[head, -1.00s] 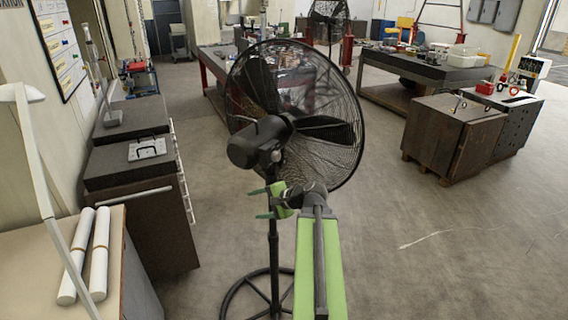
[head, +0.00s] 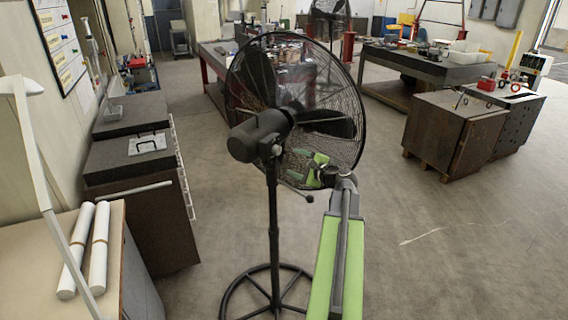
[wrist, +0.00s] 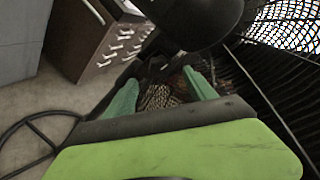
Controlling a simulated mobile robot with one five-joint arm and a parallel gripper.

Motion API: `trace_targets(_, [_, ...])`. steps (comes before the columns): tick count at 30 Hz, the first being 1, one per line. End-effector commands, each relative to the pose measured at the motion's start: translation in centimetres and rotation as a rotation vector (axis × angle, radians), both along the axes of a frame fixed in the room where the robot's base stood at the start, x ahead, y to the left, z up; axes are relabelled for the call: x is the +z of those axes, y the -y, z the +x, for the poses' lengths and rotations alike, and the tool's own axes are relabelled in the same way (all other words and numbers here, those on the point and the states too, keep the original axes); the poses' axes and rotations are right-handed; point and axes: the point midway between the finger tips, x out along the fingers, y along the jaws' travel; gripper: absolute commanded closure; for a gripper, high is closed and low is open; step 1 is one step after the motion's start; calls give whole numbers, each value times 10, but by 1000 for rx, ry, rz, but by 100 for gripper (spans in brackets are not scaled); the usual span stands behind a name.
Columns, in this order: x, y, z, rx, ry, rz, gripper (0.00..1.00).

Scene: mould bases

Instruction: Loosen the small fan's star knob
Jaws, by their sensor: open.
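A black pedestal fan (head: 258,137) stands upright ahead of me, its round wire cage facing away. Its motor housing shows above the pole in the head view and as a dark rounded shape in the wrist view (wrist: 200,18). A small light-edged fitting (head: 276,151) sits at the neck below the housing; I cannot tell whether it is the star knob. My gripper (head: 312,167), with green fingers, is right of the pole, by the lower cage. It is open, with nothing held between its fingertips (wrist: 160,77).
A second fan (head: 327,12) stands far back. A dark cabinet (head: 130,200) and a desk with white rolls (head: 98,250) are on the left. Brown crates (head: 450,135) stand right. The fan's ring base (head: 225,300) rests on the floor, which is open to the right.

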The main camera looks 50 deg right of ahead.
Motion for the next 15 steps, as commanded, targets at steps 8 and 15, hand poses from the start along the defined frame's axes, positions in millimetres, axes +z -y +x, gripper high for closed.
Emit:
trace_targets(8, [-14,10,56,2,0,-1,35])
trace_targets(15, [-15,11,68,0,0,-1,35])
